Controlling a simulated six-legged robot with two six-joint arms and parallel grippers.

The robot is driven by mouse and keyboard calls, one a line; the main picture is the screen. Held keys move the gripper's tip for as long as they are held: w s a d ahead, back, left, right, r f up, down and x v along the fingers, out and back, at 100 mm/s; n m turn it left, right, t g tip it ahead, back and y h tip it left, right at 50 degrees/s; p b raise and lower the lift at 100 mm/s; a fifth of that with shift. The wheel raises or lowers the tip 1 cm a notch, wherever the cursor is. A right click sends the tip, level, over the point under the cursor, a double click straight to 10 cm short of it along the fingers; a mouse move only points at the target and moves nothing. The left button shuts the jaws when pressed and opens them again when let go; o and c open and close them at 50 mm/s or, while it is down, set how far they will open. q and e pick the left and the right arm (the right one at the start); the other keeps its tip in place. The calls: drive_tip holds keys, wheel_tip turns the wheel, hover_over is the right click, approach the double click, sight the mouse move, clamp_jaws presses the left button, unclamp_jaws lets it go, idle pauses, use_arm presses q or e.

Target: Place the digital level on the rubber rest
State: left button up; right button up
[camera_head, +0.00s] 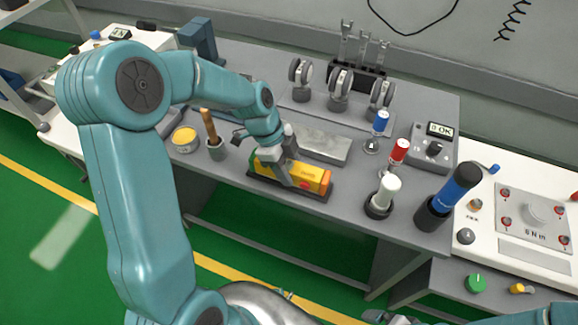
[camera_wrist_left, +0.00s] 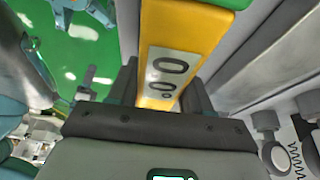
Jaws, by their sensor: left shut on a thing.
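The digital level (camera_head: 312,179) is a yellow and orange bar with a red spot, near the front edge of the grey bench. My left gripper (camera_head: 282,170) is shut on it from above. In the left wrist view the level (camera_wrist_left: 178,45) runs between the fingers, its display reading 0.0°. The rubber rest (camera_head: 262,184) is a dark flat strip directly below the level and lined up with it. The level looks on or just above the rest; contact cannot be told. A dark part of what seems my right gripper (camera_head: 388,317) shows at the bottom edge; its jaws are unclear.
A brush cup (camera_head: 216,151) and yellow tin (camera_head: 185,140) stand left. A grey metal block (camera_head: 322,144) lies behind. White-handled (camera_head: 382,192), red-topped (camera_head: 397,153) and blue-handled (camera_head: 449,197) tools stand right. Caster wheels (camera_head: 340,85) are at the back.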

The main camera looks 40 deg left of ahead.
use_arm(q)
drive_tip(key=shift+f, duration=0.25)
drive_tip(key=o, duration=1.2)
drive_tip(key=shift+r, duration=0.1)
drive_tip(key=shift+o, duration=0.2)
drive_tip(key=shift+r, duration=0.2)
drive_tip(key=p+v, duration=0.1)
drive_tip(key=v, duration=1.1)
drive_tip(key=shift+s, duration=0.1)
